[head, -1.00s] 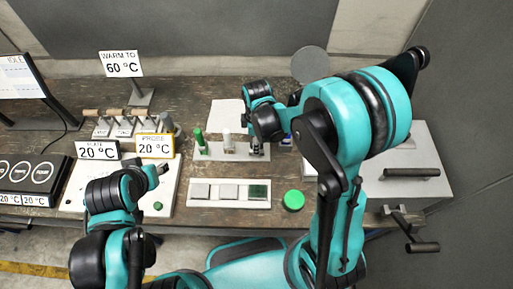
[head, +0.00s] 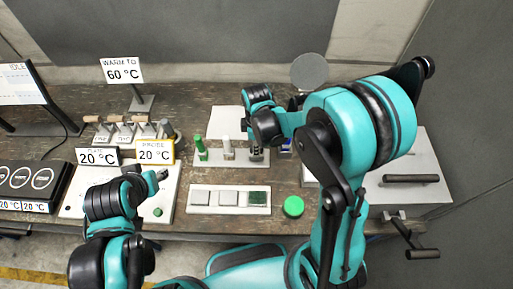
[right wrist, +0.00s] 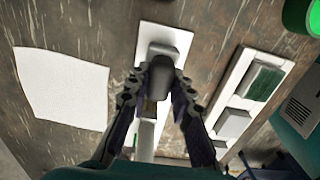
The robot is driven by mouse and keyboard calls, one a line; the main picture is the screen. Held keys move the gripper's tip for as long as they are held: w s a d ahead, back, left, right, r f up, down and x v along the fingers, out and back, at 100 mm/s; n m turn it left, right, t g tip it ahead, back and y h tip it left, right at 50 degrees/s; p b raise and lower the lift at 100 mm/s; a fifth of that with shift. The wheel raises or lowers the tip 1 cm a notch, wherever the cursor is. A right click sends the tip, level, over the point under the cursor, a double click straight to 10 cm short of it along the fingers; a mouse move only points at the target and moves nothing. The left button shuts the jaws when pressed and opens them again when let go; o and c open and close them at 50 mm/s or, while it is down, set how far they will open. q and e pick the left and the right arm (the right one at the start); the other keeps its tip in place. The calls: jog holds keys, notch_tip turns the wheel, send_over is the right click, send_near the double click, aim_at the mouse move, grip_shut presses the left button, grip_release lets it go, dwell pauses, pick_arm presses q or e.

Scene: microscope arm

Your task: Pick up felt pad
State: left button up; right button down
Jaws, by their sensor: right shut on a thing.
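The felt pad (right wrist: 160,76) appears to be a dark grey rounded piece at the right end of a white rack (right wrist: 160,34). It stands over a lighter grey block on that rack in the right wrist view. My right gripper (right wrist: 161,84) has its fingers closed on both sides of this piece. In the head view my right gripper (head: 257,152) points down at the rack's right end, and the piece is mostly hidden there. My left gripper (head: 158,178) is over the white board at the left; its fingers are too small to read.
A green and a white tube (head: 227,146) stand on the same rack. In front lies a white tray (head: 228,210) with two grey squares and a green one. A green round cap (head: 293,206) is beside it. A white sheet (head: 228,118) lies behind the rack.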

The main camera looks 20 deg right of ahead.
jog(key=r, duration=0.2)
jog(key=r+p, duration=0.1)
jog(key=shift+s+d+r, duration=0.1)
jog(key=shift+s+r, duration=0.1)
jog(key=shift+s, duration=0.05)
jog(key=s+d+r+p, duration=0.1)
jog(key=s+d+r, duration=0.1)
jog(key=s, duration=0.3)
jog(key=s+d+r+p, duration=0.1)
jog(key=s+d+r, duration=0.1)
jog(key=s+r, duration=0.2)
jog(key=shift+s+r, duration=0.15)
jog(key=shift+s, duration=0.65)
jog(key=shift+w, duration=0.1)
